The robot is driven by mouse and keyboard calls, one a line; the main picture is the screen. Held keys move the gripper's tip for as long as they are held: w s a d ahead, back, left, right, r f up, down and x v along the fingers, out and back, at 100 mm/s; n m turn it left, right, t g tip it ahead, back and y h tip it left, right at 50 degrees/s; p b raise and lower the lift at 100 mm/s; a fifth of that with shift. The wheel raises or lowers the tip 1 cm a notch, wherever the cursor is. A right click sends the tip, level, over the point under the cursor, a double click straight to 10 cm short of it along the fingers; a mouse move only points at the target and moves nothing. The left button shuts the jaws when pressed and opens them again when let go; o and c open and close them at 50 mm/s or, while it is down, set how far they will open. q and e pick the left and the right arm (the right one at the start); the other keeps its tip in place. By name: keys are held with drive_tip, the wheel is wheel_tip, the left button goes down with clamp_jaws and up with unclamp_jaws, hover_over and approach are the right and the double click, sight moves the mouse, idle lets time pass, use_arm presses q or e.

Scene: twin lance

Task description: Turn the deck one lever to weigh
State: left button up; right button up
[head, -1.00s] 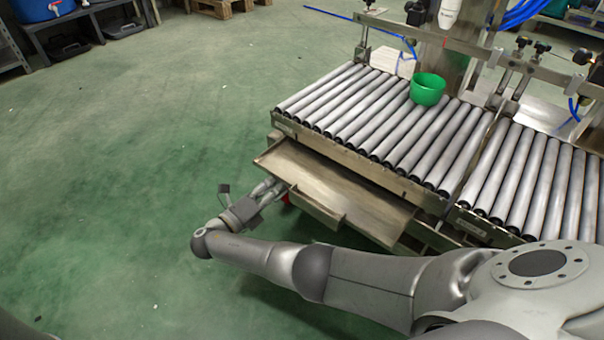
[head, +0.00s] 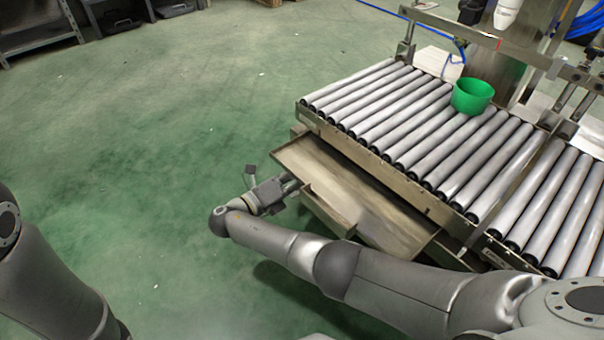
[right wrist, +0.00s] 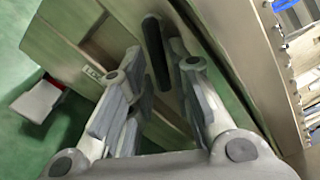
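A dark, long handle (right wrist: 157,52), which looks like the lever, stands out from the metal side of the roller deck in the right wrist view. My right gripper (right wrist: 158,88) is open, its two fingers apart, with the handle between and just beyond the fingertips. I cannot tell whether a finger touches it. In the head view my right arm reaches to the near-left end of the roller deck (head: 340,140), and the wrist sits beside the tray (head: 345,195); the fingers and lever are hidden there. My left arm shows at the left edge, its gripper out of view.
A green bowl (head: 472,97) stands on the rollers. A second roller section (head: 560,205) lies to the right, past a metal divider. A red and white object (right wrist: 40,98) is near the floor in the right wrist view. The green floor at left is clear.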

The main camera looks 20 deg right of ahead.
clamp_jaws()
drive_tip(key=n+p, duration=0.1)
drive_tip(key=p, duration=0.1)
drive_tip(key=r+n+p, duration=0.1)
drive_tip(key=p, duration=0.1)
drive_tip(key=shift+s+d+n, duration=0.1)
drive_tip(key=shift+n, duration=0.3)
drive_tip(key=shift+f, duration=0.1)
drive_tip(key=shift+o, duration=2.3)
unclamp_jaws()
